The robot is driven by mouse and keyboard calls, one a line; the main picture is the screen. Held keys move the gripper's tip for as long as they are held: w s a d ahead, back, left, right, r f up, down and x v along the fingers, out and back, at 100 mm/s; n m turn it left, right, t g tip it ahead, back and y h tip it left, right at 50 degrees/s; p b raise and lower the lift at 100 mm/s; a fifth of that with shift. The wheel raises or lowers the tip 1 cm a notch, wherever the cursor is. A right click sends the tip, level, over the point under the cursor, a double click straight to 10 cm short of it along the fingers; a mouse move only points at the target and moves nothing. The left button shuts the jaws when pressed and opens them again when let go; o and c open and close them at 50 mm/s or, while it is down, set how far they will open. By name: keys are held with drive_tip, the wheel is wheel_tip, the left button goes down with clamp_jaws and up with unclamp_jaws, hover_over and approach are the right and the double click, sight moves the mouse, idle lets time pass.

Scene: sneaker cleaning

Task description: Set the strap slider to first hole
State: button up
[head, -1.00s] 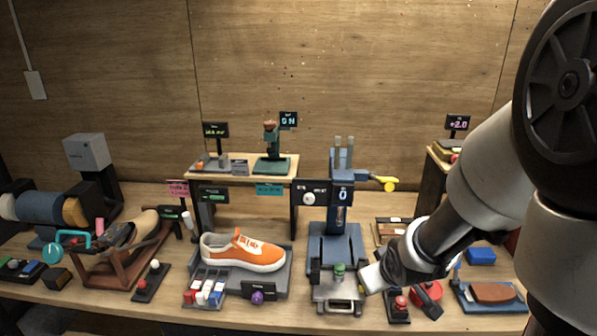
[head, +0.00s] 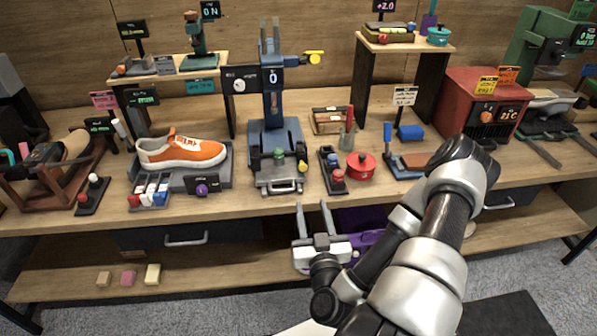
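I cannot make out a strap slider or its row of holes for certain in this view. An orange sneaker (head: 182,151) with a white sole rests on a grey stand (head: 222,178) left of centre.
A blue press (head: 274,135) stands at the bench centre. To its right are a red pot (head: 361,166), a blue-handled tool (head: 388,148) and a red heater box (head: 482,105).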

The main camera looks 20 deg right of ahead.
drive_tip(key=b, duration=0.8)
approach(303, 168)
drive_tip(key=w+b, duration=0.1)
drive_tip(key=b, duration=0.2)
drive_tip(key=shift+w+d+f, duration=0.35)
drive_tip(key=shift+w, duration=0.05)
drive_tip(key=x, duration=0.3)
drive_tip(key=b+x, duration=0.1)
drive_tip(key=x, duration=0.2)
drive_tip(key=b+x, duration=0.1)
drive_tip(key=x, duration=0.1)
drive_tip(key=shift+w+r, duration=0.35)
drive_tip(key=shift+w, duration=0.05)
